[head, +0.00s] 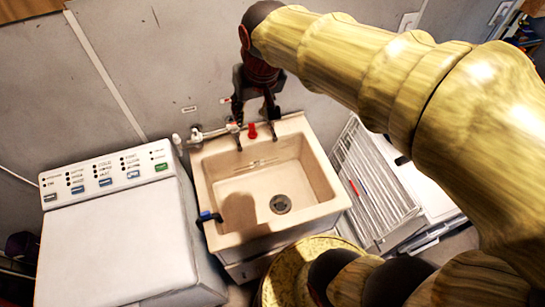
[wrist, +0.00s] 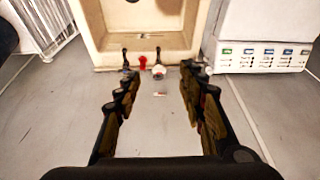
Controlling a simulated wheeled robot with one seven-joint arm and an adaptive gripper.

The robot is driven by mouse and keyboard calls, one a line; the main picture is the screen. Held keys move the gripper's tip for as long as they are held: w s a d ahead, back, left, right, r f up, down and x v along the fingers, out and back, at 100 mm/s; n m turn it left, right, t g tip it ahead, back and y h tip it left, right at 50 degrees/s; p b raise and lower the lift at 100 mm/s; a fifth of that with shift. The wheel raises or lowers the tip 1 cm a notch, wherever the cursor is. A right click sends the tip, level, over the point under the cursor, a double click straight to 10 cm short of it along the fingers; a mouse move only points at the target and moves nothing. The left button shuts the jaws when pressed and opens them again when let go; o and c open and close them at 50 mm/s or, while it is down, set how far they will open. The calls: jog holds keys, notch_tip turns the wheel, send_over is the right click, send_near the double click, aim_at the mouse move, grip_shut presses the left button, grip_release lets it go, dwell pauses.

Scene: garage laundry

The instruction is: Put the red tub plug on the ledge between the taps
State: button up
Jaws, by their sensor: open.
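The red tub plug (head: 252,130) is on the back ledge of the cream sink (head: 328,192), between two dark taps, the left one (head: 238,144) and the right one (head: 274,135). It also shows in the wrist view (wrist: 143,62), beyond the fingertips and between the dark taps. My gripper (head: 255,112) is above and behind the ledge, against the wall side. Its fingers are spread apart in the wrist view (wrist: 158,78), with nothing between them. The plug looks apart from both fingers. Its underside contact with the ledge is too small to make out.
A white washing machine (head: 115,245) stands left of the sink. A white drying rack (head: 375,190) leans at the right. A white pipe fitting (head: 197,134) runs along the wall behind the ledge. A blue-handled item (head: 207,216) sits on the sink's left rim. The basin looks empty.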

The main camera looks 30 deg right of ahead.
jog(key=s+a+f+n+t, duration=0.1)
jog(key=s+a, duration=0.1)
jog(key=s, duration=1.1)
jog(key=shift+s+f+n, duration=0.2)
jog(key=shift+f+n, duration=0.2)
jog(key=shift+a+f, duration=0.1)
jog(key=shift+f, duration=0.05)
notch_tip(320, 180, down, 16)
jog(key=b, duration=1.6)
jog(key=shift+f+b, duration=0.2)
jog(key=shift+b, duration=0.2)
jog(key=shift+a, duration=0.15)
